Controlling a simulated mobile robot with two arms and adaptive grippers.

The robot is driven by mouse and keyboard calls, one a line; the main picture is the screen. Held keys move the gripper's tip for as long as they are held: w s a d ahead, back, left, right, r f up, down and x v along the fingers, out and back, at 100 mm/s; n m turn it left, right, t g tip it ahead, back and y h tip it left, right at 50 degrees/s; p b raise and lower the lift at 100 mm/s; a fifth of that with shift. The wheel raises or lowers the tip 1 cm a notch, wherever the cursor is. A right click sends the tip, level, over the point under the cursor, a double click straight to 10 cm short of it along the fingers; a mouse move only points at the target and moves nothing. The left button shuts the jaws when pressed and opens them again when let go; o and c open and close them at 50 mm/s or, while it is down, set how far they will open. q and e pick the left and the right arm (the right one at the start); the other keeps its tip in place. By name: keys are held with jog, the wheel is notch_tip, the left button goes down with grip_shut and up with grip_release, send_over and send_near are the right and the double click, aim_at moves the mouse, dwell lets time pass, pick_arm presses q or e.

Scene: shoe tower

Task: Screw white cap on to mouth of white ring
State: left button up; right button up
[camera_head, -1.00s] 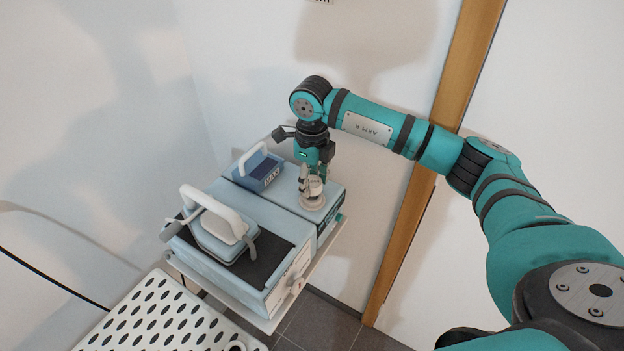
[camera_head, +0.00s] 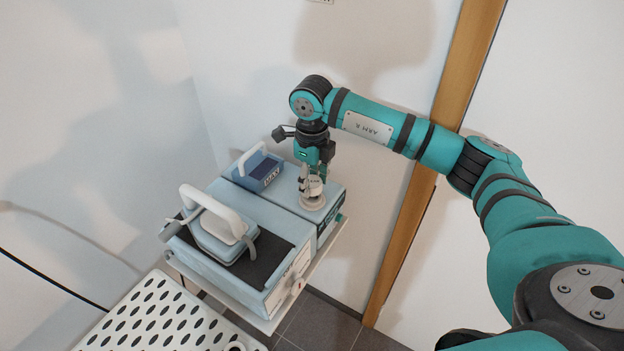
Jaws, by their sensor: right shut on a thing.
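The white ring (camera_head: 312,203) sits on top of the light blue machine at its right end. The white cap (camera_head: 313,187) is above the ring's mouth, between the fingers of my right gripper (camera_head: 313,182). My right gripper points straight down and is shut on the cap. The cap appears to touch the ring, but I cannot tell whether it is threaded on. The fingers hide part of the cap. My left gripper is not in view.
The light blue machine (camera_head: 265,217) stands on a cart shelf. A perforated white tray (camera_head: 160,318) is at the bottom. A wooden door frame (camera_head: 400,250) is to the right.

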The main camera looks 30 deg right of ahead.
aim_at(312, 181)
jog(key=shift+f, duration=0.15)
jog(key=shift+f+b, duration=0.35)
jog(key=shift+b, duration=0.05)
jog(key=shift+f+b, duration=0.55)
jog(key=shift+f, duration=0.15)
jog(key=o, duration=1.4)
jog(key=shift+r, duration=0.1)
notch_tip(312, 181, up, 12)
jog(key=shift+f, duration=0.1)
